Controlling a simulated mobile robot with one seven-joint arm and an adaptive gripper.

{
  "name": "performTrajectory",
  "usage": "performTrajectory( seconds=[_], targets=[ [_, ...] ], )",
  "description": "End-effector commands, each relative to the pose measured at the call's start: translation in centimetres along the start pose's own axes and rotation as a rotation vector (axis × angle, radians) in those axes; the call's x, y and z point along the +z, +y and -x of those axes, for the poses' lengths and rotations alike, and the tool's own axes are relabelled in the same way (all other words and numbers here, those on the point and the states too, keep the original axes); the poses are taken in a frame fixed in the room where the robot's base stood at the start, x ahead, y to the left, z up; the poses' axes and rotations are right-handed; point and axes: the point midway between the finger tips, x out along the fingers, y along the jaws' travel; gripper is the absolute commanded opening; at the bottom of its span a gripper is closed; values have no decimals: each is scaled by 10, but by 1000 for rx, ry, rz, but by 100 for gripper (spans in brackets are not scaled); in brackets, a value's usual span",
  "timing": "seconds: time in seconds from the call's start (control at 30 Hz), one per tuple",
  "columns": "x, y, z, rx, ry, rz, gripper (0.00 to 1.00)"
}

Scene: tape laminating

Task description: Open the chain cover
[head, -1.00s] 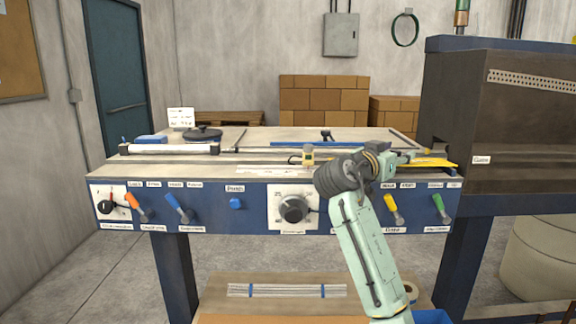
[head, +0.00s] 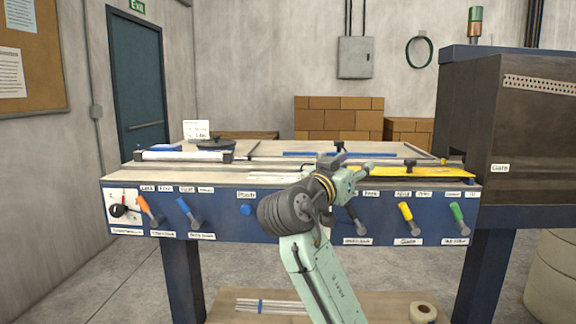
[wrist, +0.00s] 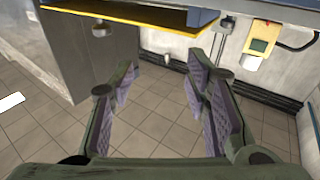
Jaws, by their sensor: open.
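A long flat yellow piece (head: 430,172) lies at the right end of the machine's table top in the head view; it looks like the chain cover, but no label confirms it. It appears shut and flat. A yellow-edged panel (wrist: 140,14) crosses the top of the wrist view; I cannot tell if it is the same part. My gripper (wrist: 165,75) is open and empty in the wrist view, its purple-padded fingers apart, with tiled floor beyond them. In the head view my arm's end is left of the yellow piece, and the fingers are hard to make out.
The blue front panel (head: 226,225) carries several levers, including a yellow one (head: 405,211) and a green one (head: 457,213). A tall dark housing (head: 530,125) stands at the right. A tape roll (head: 423,312) lies on the lower shelf. Open floor lies at the left.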

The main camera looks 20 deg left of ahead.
Motion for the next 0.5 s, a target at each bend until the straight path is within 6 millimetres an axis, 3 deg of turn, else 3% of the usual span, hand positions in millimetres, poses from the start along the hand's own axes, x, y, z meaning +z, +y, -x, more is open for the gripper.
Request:
performTrajectory(
  seconds=[0.5],
  targets=[
    [-14, -85, 56, -290, 151, -2, 43]
  ],
)
